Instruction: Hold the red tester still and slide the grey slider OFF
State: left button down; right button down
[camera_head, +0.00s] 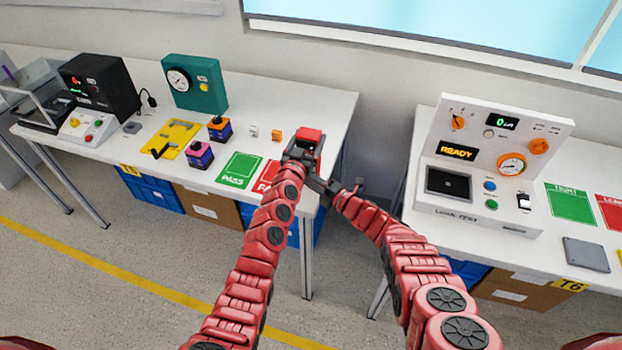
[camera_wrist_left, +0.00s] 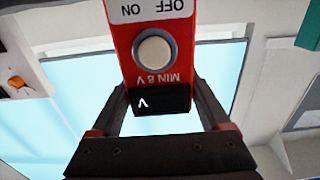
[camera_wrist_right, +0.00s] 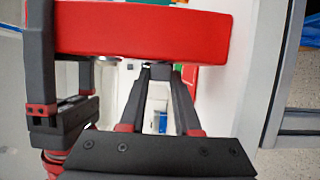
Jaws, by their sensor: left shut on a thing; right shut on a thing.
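The red tester (camera_head: 309,137) is held up in the air in front of the table gap. My left gripper (camera_head: 301,152) is shut on it. In the left wrist view the tester (camera_wrist_left: 125,60) shows a round pale button, a dark display, and ON and OFF lettering upside down; the fingers clasp its sides. My right gripper (camera_head: 318,182) is close below the tester. In the right wrist view its fingertips (camera_wrist_right: 160,70) meet at the tester's lower edge, shut on a small grey part, seemingly the slider. The slider is mostly hidden, and its position cannot be told.
The left table (camera_head: 330,100) carries a teal gauge box (camera_head: 195,82), a yellow plate (camera_head: 170,139), a green PASS mat (camera_head: 240,169) and a red mat (camera_head: 267,176). The right table holds a white test panel (camera_head: 485,165). An open gap lies between the tables.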

jog(key=c, duration=0.6)
grip_release()
jog(key=shift+s+d, duration=0.35)
jog(key=shift+d, duration=0.2)
jog(key=shift+s+d+r, duration=0.1)
jog(key=shift+s+d, duration=0.35)
jog(key=v, duration=0.5)
jog(key=shift+a, duration=0.1)
